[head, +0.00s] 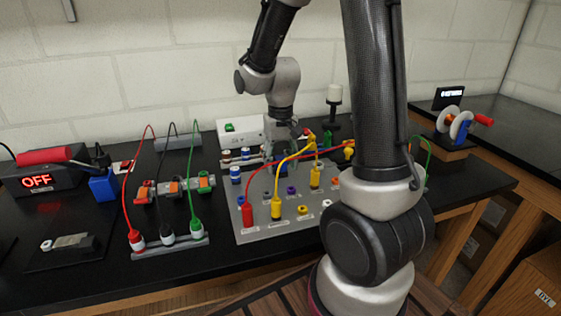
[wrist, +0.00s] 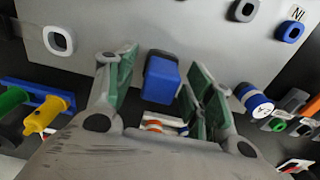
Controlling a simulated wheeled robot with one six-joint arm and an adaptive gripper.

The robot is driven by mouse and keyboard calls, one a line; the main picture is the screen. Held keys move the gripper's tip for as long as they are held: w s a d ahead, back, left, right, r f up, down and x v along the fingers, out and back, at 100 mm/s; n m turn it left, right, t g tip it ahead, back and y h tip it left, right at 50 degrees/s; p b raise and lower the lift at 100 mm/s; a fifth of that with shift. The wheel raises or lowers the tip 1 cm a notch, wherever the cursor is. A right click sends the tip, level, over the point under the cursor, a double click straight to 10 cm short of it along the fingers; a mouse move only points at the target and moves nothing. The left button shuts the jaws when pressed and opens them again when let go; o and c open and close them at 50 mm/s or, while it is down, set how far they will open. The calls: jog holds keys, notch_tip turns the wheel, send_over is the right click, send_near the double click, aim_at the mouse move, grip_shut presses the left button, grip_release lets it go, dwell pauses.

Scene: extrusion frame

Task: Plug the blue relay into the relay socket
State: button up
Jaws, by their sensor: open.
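In the wrist view a blue block, which looks like the blue relay (wrist: 161,80), sits between the fingers of my gripper (wrist: 162,88). The fingers are apart, with visible gaps on both sides of the block. Whether the block stands in anything is hard to tell, as its lower end is not clear. In the head view my gripper (head: 283,140) is low over the back edge of the grey panel (head: 262,232), and the block is mostly hidden there. I cannot make out the relay socket for certain in either view.
Yellow plugs (head: 277,209) and a red plug (head: 247,214) with looping cables stand on the panel near my gripper. A blue-and-white cylinder (wrist: 257,102) is right of the fingers. A rack of cabled plugs (head: 168,240) stands left.

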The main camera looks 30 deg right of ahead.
notch_tip(320, 180, up, 12)
dwell(0.4)
jog(key=shift+f, duration=0.1)
dwell(0.4)
